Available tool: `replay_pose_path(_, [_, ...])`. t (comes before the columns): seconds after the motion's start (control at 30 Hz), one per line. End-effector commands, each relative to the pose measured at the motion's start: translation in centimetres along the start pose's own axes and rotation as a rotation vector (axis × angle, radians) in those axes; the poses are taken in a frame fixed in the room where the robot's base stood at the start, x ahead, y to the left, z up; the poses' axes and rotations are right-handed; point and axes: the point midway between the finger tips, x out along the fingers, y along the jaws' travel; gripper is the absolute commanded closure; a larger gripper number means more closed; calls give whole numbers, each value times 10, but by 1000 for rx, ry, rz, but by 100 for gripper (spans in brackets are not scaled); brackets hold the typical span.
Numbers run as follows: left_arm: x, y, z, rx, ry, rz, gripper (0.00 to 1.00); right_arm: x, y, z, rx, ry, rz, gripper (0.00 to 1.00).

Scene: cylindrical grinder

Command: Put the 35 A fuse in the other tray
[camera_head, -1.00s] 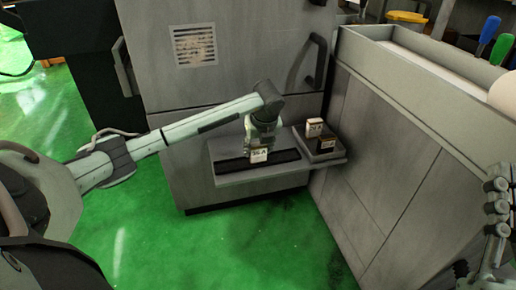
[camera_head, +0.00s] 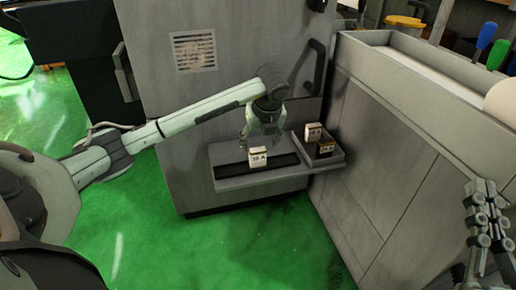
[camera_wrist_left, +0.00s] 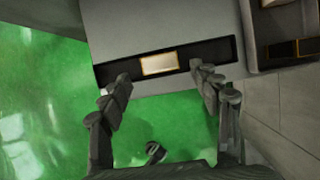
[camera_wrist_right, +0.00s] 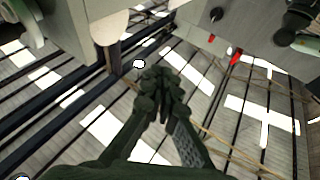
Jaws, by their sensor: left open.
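A white fuse block (camera_head: 258,158) stands upright in the dark strip of the grey shelf tray (camera_head: 235,182); its label seems to read 35 A. In the left wrist view the fuse (camera_wrist_left: 159,64) shows as a pale top. My left gripper (camera_head: 262,139) is open and empty, just above and behind the fuse, apart from it. Its fingertips (camera_wrist_left: 160,75) spread to either side of the fuse in the wrist view. A smaller raised grey tray (camera_head: 335,157) on the right holds a white block (camera_head: 313,131) and a dark block (camera_head: 325,148). My right gripper (camera_wrist_right: 155,78) has its fingertips together, empty.
The grey machine cabinet (camera_head: 215,90) with a vent and handle (camera_head: 314,66) rises behind the shelf. A tall grey panel (camera_head: 400,150) stands close to the right of the small tray. Green floor (camera_head: 230,245) lies open in front.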

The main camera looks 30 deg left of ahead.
Motion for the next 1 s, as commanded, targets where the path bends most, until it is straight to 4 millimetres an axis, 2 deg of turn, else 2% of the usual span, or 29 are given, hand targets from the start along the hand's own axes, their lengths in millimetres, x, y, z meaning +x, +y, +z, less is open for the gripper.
replay_pose_path(0.03, [-14, -1, 2, 0, -4, -3, 37, 0, 0, 2, 0, -21, 0, 100])
replay_pose_path(0.1, [-26, -1, 1, 0, -2, -3, 37, 0, 3, 10, -8, -60, 6, 100])
replay_pose_path(0.3, [-49, 0, 0, -1, 0, 0, 37, -1, 9, 25, -21, -131, 15, 100])
replay_pose_path(1.0, [-54, 0, 0, -1, 0, 0, 37, -2, 10, 30, -24, -147, 19, 100])
